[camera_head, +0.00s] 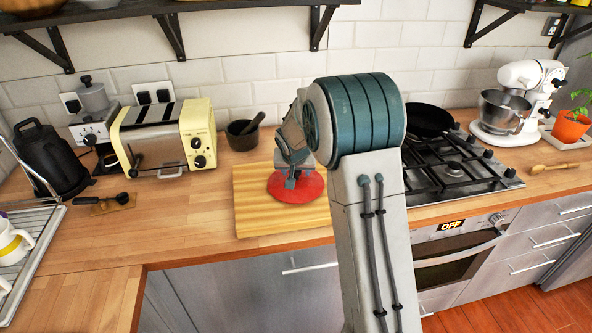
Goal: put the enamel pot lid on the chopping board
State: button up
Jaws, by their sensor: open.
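The red enamel pot lid (312,188) lies on the wooden chopping board (262,218), near the board's middle. My gripper (290,183) is right above the lid, pointing down at its centre. It is open. The lid's knob is hidden behind my gripper, and my arm covers the right part of the board. I cannot tell whether the fingers touch the lid.
A dark mortar with pestle (243,134) stands behind the board. A cream toaster (165,137) is at the left. A gas hob (455,168) with a black pan (430,119) is at the right. Bare worktop (185,215) lies left of the board.

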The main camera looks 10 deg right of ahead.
jog(key=b+v, duration=0.2)
jog(key=v, duration=1)
jog(key=s+d+f+n+g+y, duration=0.1)
jog(key=s+n+g, duration=0.1)
jog(key=s, duration=2.9)
jog(key=shift+s+d+n+g, duration=0.3)
jog(key=shift+s+n, duration=0.1)
jog(key=shift+n, duration=0.1)
jog(key=shift+d, duration=0.1)
